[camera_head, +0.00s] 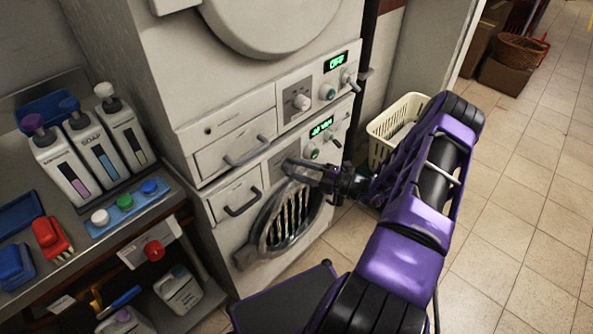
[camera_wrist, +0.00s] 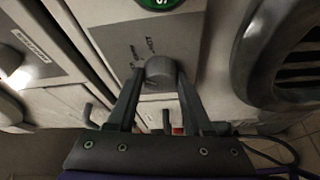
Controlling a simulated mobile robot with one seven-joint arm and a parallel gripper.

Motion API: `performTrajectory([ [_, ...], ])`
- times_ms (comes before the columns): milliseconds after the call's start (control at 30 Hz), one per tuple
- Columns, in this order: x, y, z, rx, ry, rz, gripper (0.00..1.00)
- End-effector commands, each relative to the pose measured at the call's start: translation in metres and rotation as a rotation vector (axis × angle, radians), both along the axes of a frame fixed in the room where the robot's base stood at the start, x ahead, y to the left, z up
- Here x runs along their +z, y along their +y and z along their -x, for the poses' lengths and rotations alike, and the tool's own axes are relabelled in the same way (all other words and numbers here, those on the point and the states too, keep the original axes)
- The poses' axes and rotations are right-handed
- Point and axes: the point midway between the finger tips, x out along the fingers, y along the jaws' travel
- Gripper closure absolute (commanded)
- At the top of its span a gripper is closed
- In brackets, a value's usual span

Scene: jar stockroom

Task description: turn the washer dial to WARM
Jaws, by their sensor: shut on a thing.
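The washer (camera_head: 226,232) is the lower white machine, with a round grilled door (camera_head: 287,220) and a small green display (camera_head: 321,127) on its panel. In the wrist view its grey dial (camera_wrist: 160,68) sits on a grey plate with small printed labels around it, too small to read surely. My gripper (camera_wrist: 160,82) is shut on the dial, one finger on each side. In the head view my gripper (camera_head: 290,168) reaches the panel above the round door and hides the dial. I cannot tell which label the dial points at.
A second machine stands on top, with its own dial (camera_head: 300,101) and a green display (camera_head: 337,61). A cream basket (camera_head: 397,127) stands right of the washer. A counter with bottles (camera_head: 96,150) is at left.

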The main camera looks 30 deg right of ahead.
Motion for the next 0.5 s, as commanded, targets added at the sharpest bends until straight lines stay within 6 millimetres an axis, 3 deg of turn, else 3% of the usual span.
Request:
performTrajectory([
  [500, -0.0015, -0.0006, -0.0004, -0.002, 0.046, -0.122, 1.0],
])
